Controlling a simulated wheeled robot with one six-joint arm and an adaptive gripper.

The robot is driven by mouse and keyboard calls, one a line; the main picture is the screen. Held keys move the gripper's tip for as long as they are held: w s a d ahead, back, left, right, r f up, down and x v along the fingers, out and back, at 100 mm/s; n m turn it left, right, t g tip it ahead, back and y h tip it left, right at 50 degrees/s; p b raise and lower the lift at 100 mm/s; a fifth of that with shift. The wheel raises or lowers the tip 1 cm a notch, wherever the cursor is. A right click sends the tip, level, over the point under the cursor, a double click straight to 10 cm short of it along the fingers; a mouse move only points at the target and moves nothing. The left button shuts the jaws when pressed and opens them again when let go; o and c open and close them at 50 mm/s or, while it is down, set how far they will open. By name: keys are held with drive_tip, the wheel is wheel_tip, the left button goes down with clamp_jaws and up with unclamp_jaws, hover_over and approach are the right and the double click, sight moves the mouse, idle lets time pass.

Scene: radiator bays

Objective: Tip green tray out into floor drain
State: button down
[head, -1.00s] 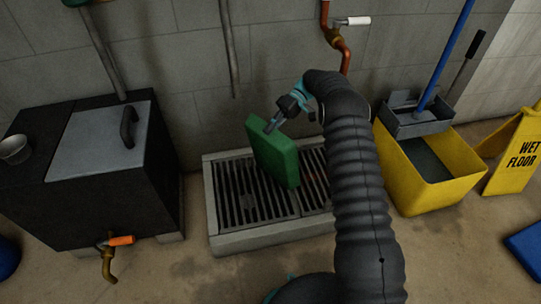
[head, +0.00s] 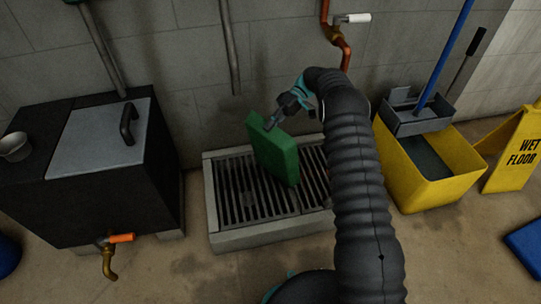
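The green tray (head: 274,155) is tilted steeply above the floor drain, with its underside toward the camera. My gripper (head: 270,126) is shut on the tray's upper edge and holds it there. The floor drain (head: 241,201) is a dark slatted grate in a raised pale kerb. The tray hides part of the grate, and my arm covers its right end. The tray's inner side is turned away, so I cannot see whether anything is in it.
A black tank (head: 95,170) with an orange-handled tap stands left of the drain. A yellow mop bucket (head: 430,170) and a yellow wet floor sign (head: 516,150) stand to the right. A wall pipe (head: 230,45) hangs behind the drain.

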drive_tip(key=shift+r+p, duration=2.35)
drive_tip(key=shift+r, duration=2.75)
wheel_tip(320, 180, up, 10)
drive_tip(key=t+h+b, duration=0.7)
drive_tip(key=t+h, duration=0.3)
drive_tip(key=t, duration=0.1)
drive_tip(key=shift+r+t+h, duration=0.25)
drive_tip(key=shift+t+h, duration=0.15)
